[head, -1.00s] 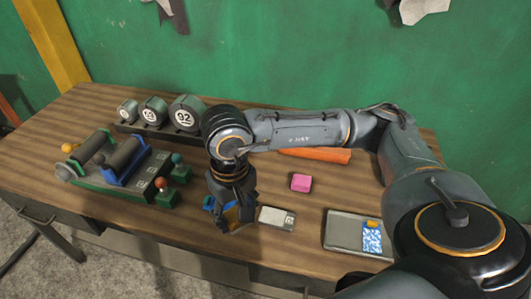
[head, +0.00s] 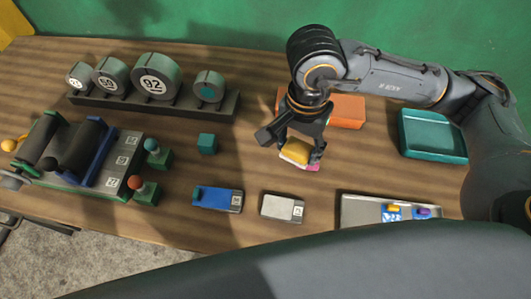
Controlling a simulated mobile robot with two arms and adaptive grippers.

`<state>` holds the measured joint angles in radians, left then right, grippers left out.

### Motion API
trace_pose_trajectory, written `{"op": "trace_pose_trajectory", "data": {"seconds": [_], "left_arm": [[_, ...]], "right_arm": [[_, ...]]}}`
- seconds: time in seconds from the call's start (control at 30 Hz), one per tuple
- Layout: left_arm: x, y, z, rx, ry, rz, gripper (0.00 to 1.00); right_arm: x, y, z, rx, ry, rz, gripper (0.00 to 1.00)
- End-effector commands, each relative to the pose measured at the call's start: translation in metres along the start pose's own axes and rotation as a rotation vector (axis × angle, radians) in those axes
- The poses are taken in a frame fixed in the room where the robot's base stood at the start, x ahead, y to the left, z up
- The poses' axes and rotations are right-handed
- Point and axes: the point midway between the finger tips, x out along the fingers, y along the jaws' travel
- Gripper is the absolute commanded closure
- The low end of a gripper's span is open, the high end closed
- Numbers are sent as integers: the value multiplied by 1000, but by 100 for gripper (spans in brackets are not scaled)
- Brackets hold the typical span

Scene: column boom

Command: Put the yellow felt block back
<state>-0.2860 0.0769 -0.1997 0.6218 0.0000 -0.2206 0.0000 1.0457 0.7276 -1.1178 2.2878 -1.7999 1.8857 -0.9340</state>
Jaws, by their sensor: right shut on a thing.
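The yellow felt block (head: 296,149) is between the fingers of my right gripper (head: 298,151), which is shut on it. The gripper points down, left of the orange block and over the middle of the table. A pink block (head: 313,167) shows just below the yellow block, partly hidden by it and the fingers. I cannot tell whether the two touch. My left gripper is out of view.
A blue block (head: 217,198) and a whitish block (head: 283,207) lie at the front. A grey tray (head: 350,211) holds small items; a teal tray (head: 432,152) is at right. A teal cube (head: 207,143), an orange block (head: 348,109) and a roller device (head: 90,178) stand around.

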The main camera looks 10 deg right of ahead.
Motion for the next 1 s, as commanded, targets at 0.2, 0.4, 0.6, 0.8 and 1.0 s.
{"op": "trace_pose_trajectory", "data": {"seconds": [0.2,0.4,0.6,0.8,1.0], "left_arm": [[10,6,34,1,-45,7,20],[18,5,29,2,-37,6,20],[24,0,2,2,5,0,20],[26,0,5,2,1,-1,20],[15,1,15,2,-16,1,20]], "right_arm": [[9,-7,28,402,0,0,74],[14,-12,51,771,1,-4,74],[17,-14,68,1053,1,-11,74],[18,-16,73,1184,0,-13,74],[28,-35,48,1210,2,-8,74]]}}
